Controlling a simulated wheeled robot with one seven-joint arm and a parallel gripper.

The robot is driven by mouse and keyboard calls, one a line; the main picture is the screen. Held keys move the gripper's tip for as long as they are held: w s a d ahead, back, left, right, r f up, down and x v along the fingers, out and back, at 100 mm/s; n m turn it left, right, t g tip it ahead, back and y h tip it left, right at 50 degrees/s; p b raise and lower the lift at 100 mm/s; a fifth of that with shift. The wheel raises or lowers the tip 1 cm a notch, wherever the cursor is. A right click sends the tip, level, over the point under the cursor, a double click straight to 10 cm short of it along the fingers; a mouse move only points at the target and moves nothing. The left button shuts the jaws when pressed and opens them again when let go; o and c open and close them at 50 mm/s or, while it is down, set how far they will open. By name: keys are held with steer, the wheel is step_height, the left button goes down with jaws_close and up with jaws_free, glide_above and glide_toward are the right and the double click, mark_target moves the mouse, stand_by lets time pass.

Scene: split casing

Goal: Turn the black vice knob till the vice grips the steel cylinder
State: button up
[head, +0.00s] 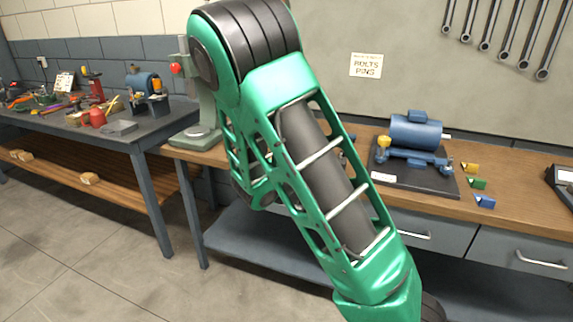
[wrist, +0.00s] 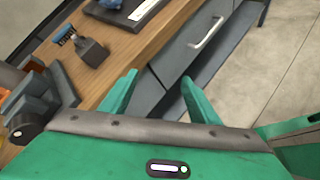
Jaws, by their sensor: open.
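In the wrist view, a dark grey vice-like block (wrist: 45,98) stands on the wooden bench at the left edge. A round black knob (wrist: 22,130) shows at its near end, partly cut by my gripper's body. My gripper (wrist: 157,88) is open and empty, its two green fingers apart over the bench's front edge and the drawers. The knob lies well left of the fingers, not between them. I cannot make out the steel cylinder in either view. In the head view my arm covers the middle of the bench and my gripper is out of frame.
Drawers with handles (wrist: 207,33) lie below the edge.

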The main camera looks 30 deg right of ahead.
steer(key=w+a+r+n+t+h, duration=0.35)
steer(key=w+a+n+t, duration=0.75)
steer(key=w+n, duration=0.4)
steer(key=shift+g+y, duration=0.35)
steer(key=shift+g, duration=0.25)
steer(key=x, duration=1)
steer(key=shift+r, duration=0.3)
steer(key=shift+a, duration=0.1)
steer(key=shift+c, duration=0.4)
steer(key=c, duration=1)
steer(key=shift+w+a, duration=0.1)
steer(key=shift+a, duration=0.2)
steer(key=shift+d, duration=0.25)
